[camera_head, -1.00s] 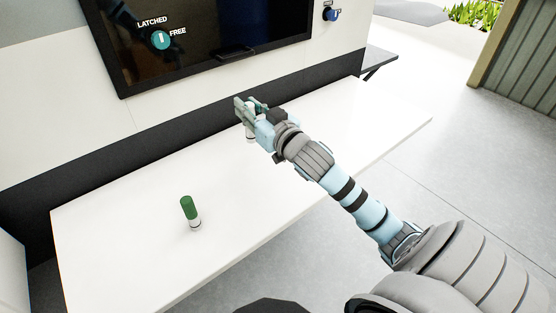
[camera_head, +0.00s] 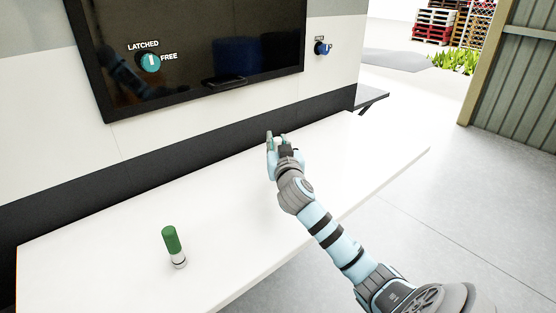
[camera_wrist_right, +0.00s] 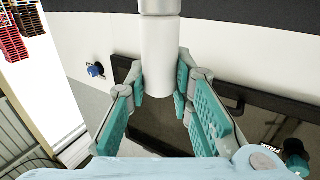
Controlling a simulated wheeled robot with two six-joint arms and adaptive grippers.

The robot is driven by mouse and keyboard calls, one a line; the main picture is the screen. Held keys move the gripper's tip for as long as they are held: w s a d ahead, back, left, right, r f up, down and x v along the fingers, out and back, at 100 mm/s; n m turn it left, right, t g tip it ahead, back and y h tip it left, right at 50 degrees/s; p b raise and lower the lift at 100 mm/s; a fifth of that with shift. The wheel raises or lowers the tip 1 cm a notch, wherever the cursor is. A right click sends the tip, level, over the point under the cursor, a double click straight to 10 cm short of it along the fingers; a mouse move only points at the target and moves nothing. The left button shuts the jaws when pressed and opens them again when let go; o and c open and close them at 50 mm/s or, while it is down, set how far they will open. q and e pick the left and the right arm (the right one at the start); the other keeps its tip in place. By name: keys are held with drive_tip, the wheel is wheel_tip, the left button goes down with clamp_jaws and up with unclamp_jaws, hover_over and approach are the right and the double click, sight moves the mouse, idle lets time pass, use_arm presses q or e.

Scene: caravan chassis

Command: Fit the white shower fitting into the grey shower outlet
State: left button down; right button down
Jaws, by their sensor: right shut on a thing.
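The white fitting (camera_wrist_right: 161,58) is a smooth white cylinder with a slightly greyer band at its upper end in the right wrist view. My right gripper (camera_wrist_right: 160,82) is shut on it, with teal pads on both sides. In the head view the right gripper (camera_head: 276,140) is above the back part of the white tabletop, apart from the wall, and mostly hides the fitting. A small blue and grey round fixture (camera_head: 322,48) is on the wall at upper right; it also shows in the right wrist view (camera_wrist_right: 95,70). I cannot tell whether it is the shower outlet. My left gripper is out of view.
A dark framed panel (camera_head: 195,50) on the wall carries a teal LATCHED/FREE knob (camera_head: 150,62) and a black handle (camera_head: 224,82). A small dark shelf (camera_head: 370,97) juts out beyond the table's back right.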

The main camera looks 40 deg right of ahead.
wheel_tip(320, 180, down, 4)
drive_tip(key=shift+b, duration=0.4)
drive_tip(key=shift+f, duration=0.15)
drive_tip(key=c, duration=1.4)
unclamp_jaws()
